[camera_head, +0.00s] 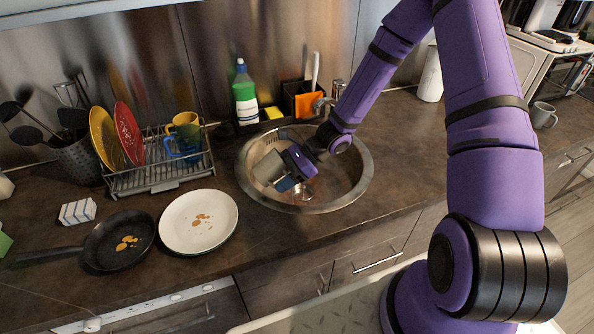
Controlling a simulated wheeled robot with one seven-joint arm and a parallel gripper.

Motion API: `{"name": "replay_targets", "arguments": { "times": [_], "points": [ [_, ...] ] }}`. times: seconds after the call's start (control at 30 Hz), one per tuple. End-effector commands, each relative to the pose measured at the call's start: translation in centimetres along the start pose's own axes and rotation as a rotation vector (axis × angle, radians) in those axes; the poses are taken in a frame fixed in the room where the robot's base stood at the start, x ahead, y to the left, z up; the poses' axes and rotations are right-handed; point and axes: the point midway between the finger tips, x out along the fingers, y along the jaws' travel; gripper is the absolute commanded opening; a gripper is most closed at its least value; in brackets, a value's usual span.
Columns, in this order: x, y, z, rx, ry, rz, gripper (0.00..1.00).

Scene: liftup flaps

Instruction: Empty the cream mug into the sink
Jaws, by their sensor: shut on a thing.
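The cream mug (269,168) is held by my gripper (286,176) over the left part of the round metal sink (350,194). The mug looks tilted, and its opening is hard to make out. My gripper is shut on the mug, and its fingertips are partly hidden by the wrist. A small clear patch shows in the basin below the gripper; I cannot tell if it is liquid or glass.
A dish rack (160,178) with plates and mugs stands left of the sink. A dirty white plate (183,236) and a black pan (108,246) lie at the front left. A green bottle (245,98) and an organizer stand behind the sink.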

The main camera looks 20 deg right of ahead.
Motion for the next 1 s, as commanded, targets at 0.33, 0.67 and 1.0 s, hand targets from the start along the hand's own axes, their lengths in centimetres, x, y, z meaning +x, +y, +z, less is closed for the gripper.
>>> {"name": "replay_targets", "arguments": {
  "times": [0.33,0.67,1.0],
  "points": [
    [0.01,-0.03,-0.19,0.002,-0.042,0.000,0.08],
    [0.07,-0.01,-0.37,0.003,-0.081,0.001,0.08],
    [0.09,-0.01,-0.60,0.006,-0.122,0.001,0.08]
  ]
}}
